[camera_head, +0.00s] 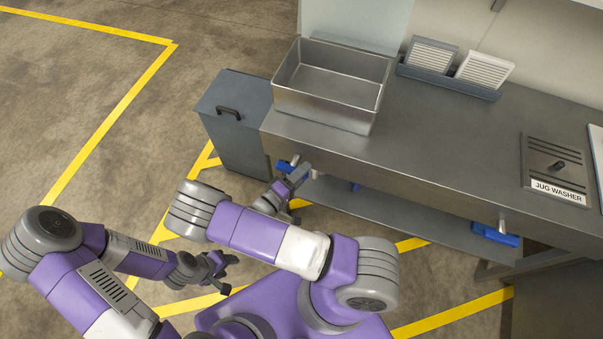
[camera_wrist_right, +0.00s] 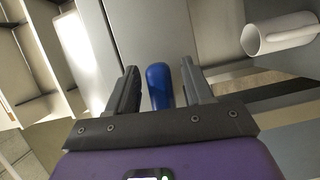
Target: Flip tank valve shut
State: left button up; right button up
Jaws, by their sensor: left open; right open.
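A blue valve handle (camera_head: 284,165) sticks out under the front edge of the counter, below the steel tank (camera_head: 285,101). My right gripper (camera_head: 297,176) is at this handle. In the right wrist view the blue handle (camera_wrist_right: 159,86) stands between the two open fingers of the right gripper (camera_wrist_right: 158,70), with a gap visible on the finger sides; I cannot tell whether any finger touches it. My left gripper (camera_head: 227,272) is open and empty, low over the floor at the left, away from the counter.
A second blue handle (camera_head: 495,235) hangs under the counter at the right, by the "JUG WASHER" panel (camera_head: 556,168). A small blue part (camera_head: 356,187) shows between them. A grey bin (camera_head: 235,133) stands left of the counter. A white pipe (camera_wrist_right: 279,35) shows in the wrist view.

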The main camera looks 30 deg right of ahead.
jog(key=shift+c, duration=0.3)
grip_shut()
jog(key=shift+r+n, duration=0.2)
jog(key=shift+n, duration=0.4)
jog(key=shift+o, duration=0.3)
grip_release()
jog(key=p+v, duration=0.1)
jog(key=v, duration=0.6)
jog(key=shift+a+f, duration=0.15)
jog(key=shift+a, duration=0.1)
